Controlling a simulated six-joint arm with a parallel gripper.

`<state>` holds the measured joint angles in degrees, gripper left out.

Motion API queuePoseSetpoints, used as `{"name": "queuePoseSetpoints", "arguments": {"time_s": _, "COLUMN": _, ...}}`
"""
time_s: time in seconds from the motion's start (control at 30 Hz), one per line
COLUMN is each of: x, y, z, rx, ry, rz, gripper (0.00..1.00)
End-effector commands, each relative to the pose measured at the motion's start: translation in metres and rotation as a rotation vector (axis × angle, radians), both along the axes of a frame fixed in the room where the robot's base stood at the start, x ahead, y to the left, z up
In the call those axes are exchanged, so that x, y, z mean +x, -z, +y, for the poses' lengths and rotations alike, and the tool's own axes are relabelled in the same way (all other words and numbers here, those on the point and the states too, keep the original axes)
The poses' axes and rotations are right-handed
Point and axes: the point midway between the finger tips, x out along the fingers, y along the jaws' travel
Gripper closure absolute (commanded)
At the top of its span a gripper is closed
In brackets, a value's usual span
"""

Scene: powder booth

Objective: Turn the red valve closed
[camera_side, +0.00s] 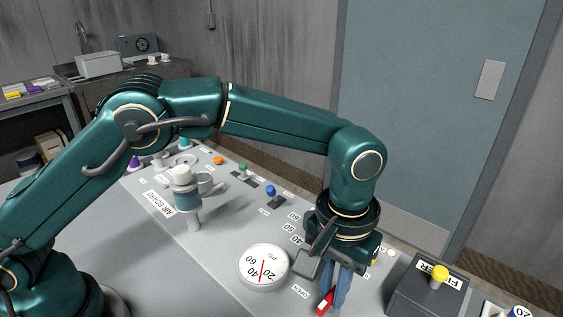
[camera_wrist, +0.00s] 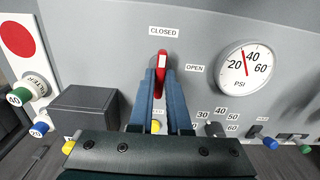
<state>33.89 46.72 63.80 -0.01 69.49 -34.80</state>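The red valve (camera_wrist: 161,61) has a bar handle with a white mark at its far end. In the wrist view it points straight up toward the CLOSED label (camera_wrist: 163,31); the OPEN label (camera_wrist: 195,68) is to its right. My gripper (camera_wrist: 161,72) has its two blue fingers on either side of the handle, close against it. In the side view my gripper (camera_side: 335,288) points down at the panel, and only the red and white end of the valve (camera_side: 323,304) shows beside the fingers. The rest of the handle is hidden there by the fingers.
A round PSI gauge (camera_side: 263,267) sits close beside the valve. A dark filter box (camera_side: 427,289) with a yellow knob stands on its other side. A grey-blue cylinder (camera_side: 187,196) and several coloured knobs stand farther along the panel.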

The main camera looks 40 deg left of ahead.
Motion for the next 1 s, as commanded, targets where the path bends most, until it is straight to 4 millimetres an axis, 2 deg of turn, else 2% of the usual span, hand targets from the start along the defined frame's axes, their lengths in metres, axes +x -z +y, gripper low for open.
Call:
{"name": "queuePoseSetpoints", "arguments": {"time_s": 0.03, "x": 0.001, "y": -0.002, "z": -0.001, "rx": -0.005, "ry": -0.002, "rz": -0.006, "gripper": 0.66}}
{"name": "queuePoseSetpoints", "arguments": {"time_s": 0.07, "x": 0.001, "y": -0.002, "z": -0.001, "rx": -0.005, "ry": -0.002, "rz": -0.006, "gripper": 0.55}}
{"name": "queuePoseSetpoints", "arguments": {"time_s": 0.4, "x": 0.001, "y": -0.002, "z": 0.000, "rx": -0.002, "ry": 0.000, "rz": -0.003, "gripper": 0.55}}
{"name": "queuePoseSetpoints", "arguments": {"time_s": 0.8, "x": 0.001, "y": -0.047, "z": -0.001, "rx": -0.004, "ry": -0.001, "rz": -0.006, "gripper": 0.55}}
{"name": "queuePoseSetpoints", "arguments": {"time_s": 1.0, "x": 0.001, "y": -0.053, "z": 0.000, "rx": -0.003, "ry": -0.001, "rz": -0.004, "gripper": 0.55}}
